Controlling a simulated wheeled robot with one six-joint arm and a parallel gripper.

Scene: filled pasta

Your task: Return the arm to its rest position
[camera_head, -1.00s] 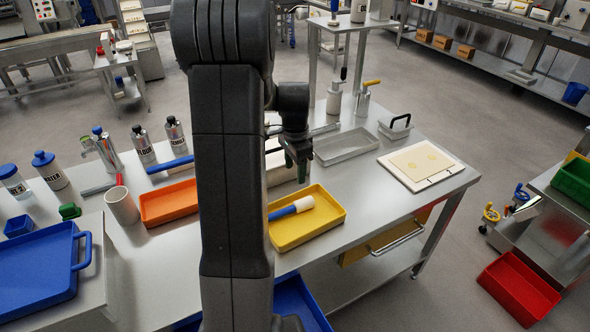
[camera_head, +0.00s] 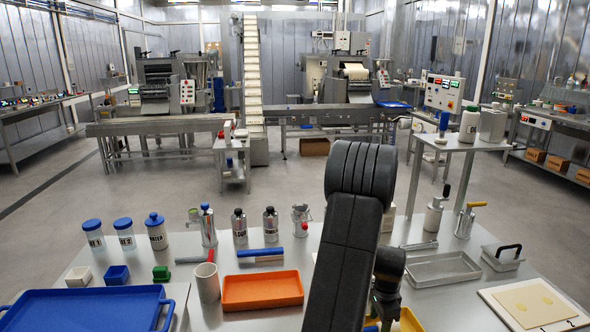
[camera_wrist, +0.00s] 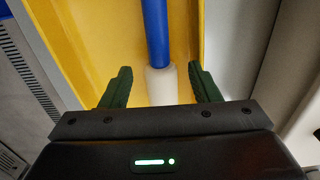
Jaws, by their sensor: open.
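My arm stands folded in front of the steel table (camera_head: 440,302) in the head view. Its gripper end is low at the bottom, near the yellow tray (camera_head: 409,320), which is mostly cut off or hidden there. In the wrist view my gripper (camera_wrist: 159,88) has its two dark green fingers apart. Between and beyond them a blue-handled tool (camera_wrist: 157,35) with a white end lies in the yellow tray (camera_wrist: 92,40). The fingers do not touch the tool, and nothing is held.
An orange tray (camera_head: 262,291) lies left of my arm, with a beige cup (camera_head: 207,283) beside it. A blue tray (camera_head: 80,312) is at front left. A grey metal tray (camera_head: 442,269) and a white board (camera_head: 560,318) are on the right. Several bottles stand along the back.

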